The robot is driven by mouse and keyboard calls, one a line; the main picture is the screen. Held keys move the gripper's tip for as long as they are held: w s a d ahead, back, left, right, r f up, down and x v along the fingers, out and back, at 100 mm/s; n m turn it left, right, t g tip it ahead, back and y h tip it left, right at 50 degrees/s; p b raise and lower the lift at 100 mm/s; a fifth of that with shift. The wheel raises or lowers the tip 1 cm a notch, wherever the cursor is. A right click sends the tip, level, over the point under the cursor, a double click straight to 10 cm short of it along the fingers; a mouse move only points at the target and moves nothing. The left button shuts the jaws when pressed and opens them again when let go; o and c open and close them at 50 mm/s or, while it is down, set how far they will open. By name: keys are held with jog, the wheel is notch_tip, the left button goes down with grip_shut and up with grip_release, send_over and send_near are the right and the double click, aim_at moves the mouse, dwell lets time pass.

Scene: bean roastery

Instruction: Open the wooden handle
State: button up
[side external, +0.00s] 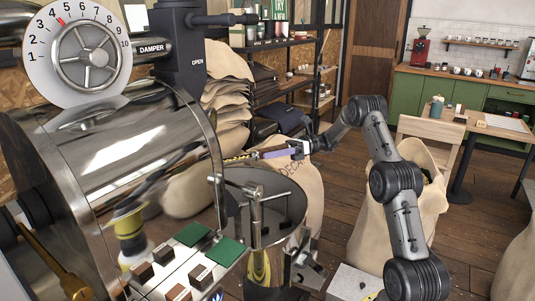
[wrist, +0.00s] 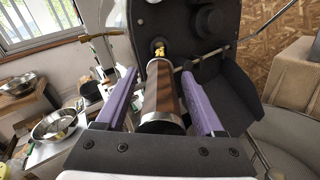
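The wooden handle (wrist: 165,93) is a brown cylinder with a steel end cap, in the middle of the wrist view. Its far end meets a brass fitting on a dark grey machine front. My gripper (wrist: 160,73) is open, with one purple finger on each side of the handle. A gap shows between the handle and each finger. In the side view my gripper (side external: 257,155) points left at the front of the steel roaster drum (side external: 120,150). There the handle is mostly hidden by the fingers, with a small yellowish piece showing at their tips.
A round steel cooling bin (side external: 290,210) stands below my gripper. A control panel with green pads (side external: 225,251) is at the lower left. Sacks (side external: 230,95) and dark shelves stand behind. A burlap sack (side external: 360,215) stands beside my arm. Steel bowls (wrist: 55,124) show at left in the wrist view.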

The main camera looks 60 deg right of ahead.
jog(key=v, duration=1.2)
dwell(0.4)
